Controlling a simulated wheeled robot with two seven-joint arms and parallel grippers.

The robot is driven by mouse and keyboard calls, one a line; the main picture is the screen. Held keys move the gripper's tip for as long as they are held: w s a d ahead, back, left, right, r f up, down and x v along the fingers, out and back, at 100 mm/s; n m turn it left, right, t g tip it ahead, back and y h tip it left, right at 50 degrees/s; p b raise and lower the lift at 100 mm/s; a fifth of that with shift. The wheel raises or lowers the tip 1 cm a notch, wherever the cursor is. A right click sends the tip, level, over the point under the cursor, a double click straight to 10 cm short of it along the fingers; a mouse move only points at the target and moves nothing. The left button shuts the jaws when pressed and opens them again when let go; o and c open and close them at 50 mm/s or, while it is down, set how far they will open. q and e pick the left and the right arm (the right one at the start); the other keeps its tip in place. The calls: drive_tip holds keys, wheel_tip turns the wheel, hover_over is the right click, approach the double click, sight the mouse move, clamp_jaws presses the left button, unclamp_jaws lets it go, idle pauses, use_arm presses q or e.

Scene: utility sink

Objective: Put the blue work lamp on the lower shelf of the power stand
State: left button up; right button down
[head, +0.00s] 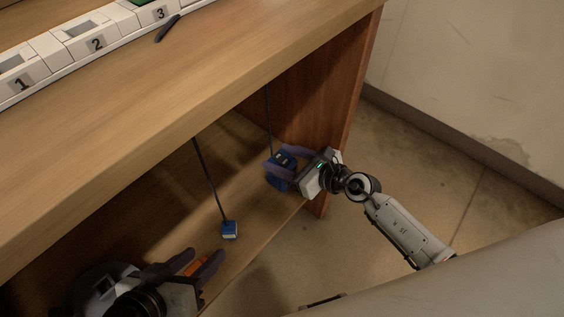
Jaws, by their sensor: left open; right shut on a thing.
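My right gripper (283,166) is at the right end of the wooden stand, its purple fingers shut on a blue thing with a dark face (285,159), which I take to be the blue work lamp. It is held at the open front, over or just inside the lower shelf (255,190); whether it touches the shelf I cannot tell. A smaller blue block with a pale face (229,230) is at the lower end of a black cord, at the shelf's front. My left gripper (206,260) is open at the lower left, just below that block.
An orange thing (196,266) shows partly behind my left fingers. A second black cord (268,120) runs down towards my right gripper. The stand's top (190,75) overhangs the shelf and carries numbered white units (95,45) and a dark pen-like thing (168,28).

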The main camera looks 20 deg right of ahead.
drive_tip(key=shift+w+r, duration=0.1)
drive_tip(key=shift+r, duration=0.1)
drive_tip(key=shift+f, duration=0.2)
drive_tip(key=c, duration=0.8)
unclamp_jaws()
use_arm(q)
drive_tip(key=shift+d+r, duration=0.1)
drive_tip(key=shift+r, duration=0.05)
use_arm(e)
drive_tip(key=shift+r, duration=0.2)
use_arm(q)
drive_tip(key=shift+s+a+f+y+p, duration=0.2)
drive_tip(key=shift+a+p, duration=0.3)
drive_tip(key=shift+p, duration=0.35)
drive_tip(key=shift+s+a+f+y+p, duration=0.2)
drive_tip(key=shift+a+p, duration=0.3)
drive_tip(key=shift+p, duration=0.35)
use_arm(e)
drive_tip(key=v, duration=1.2)
drive_tip(key=shift+f, duration=0.1)
